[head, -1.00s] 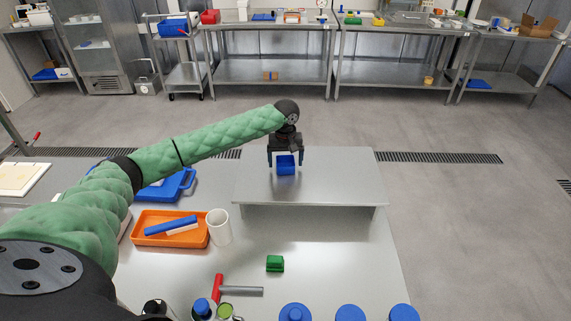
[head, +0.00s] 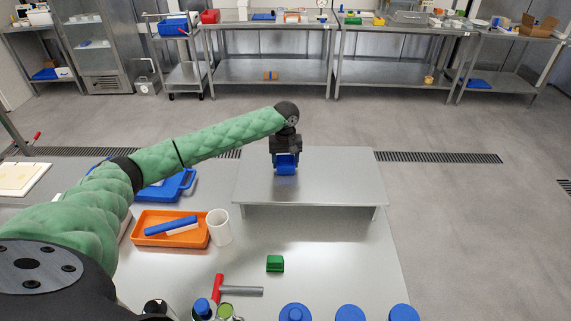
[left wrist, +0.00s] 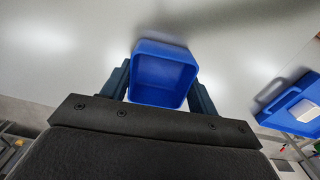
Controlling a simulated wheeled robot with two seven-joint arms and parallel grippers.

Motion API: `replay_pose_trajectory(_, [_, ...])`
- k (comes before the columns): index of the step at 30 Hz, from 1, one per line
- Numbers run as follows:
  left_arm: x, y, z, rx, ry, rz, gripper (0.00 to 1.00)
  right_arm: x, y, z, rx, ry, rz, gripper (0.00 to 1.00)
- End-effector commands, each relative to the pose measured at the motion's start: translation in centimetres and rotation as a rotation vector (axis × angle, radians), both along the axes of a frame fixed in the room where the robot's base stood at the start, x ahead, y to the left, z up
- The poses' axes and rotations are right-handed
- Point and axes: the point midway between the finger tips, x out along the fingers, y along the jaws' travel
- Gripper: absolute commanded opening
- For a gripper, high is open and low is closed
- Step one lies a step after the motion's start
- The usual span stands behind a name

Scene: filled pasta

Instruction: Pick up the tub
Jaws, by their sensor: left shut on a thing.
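The tub is a small blue open box (head: 286,168) on the raised grey shelf. In the left wrist view the blue tub (left wrist: 162,72) sits between my fingers with its open top facing the camera. My left gripper (head: 285,163) points down over the tub, shut on its two sides; its fingers also show in the left wrist view (left wrist: 160,85). Whether the tub touches the shelf is hard to tell. My right gripper is not in view.
The raised shelf (head: 340,185) is otherwise bare. In front lie an orange tray (head: 143,239), a white cup (head: 219,228), a green block (head: 275,263) and a red-handled tool (head: 240,291). A blue tray (head: 178,188) lies left of the shelf. Several blue lids (head: 350,313) line the front edge.

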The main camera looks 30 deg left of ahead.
Motion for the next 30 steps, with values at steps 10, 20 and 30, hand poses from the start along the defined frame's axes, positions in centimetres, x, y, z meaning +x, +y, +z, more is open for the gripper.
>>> replay_pose_trajectory(10, [0.1,0.0,3.5,-0.001,-0.003,-0.001,0.37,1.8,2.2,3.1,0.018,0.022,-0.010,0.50])
replay_pose_trajectory(20, [-4.7,-5.2,7.7,-0.002,-0.003,-0.004,0.37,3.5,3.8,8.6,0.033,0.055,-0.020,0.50])
replay_pose_trajectory(30, [-7.5,-8.2,10.4,0.000,0.000,0.000,0.37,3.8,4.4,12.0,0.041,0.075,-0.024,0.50])
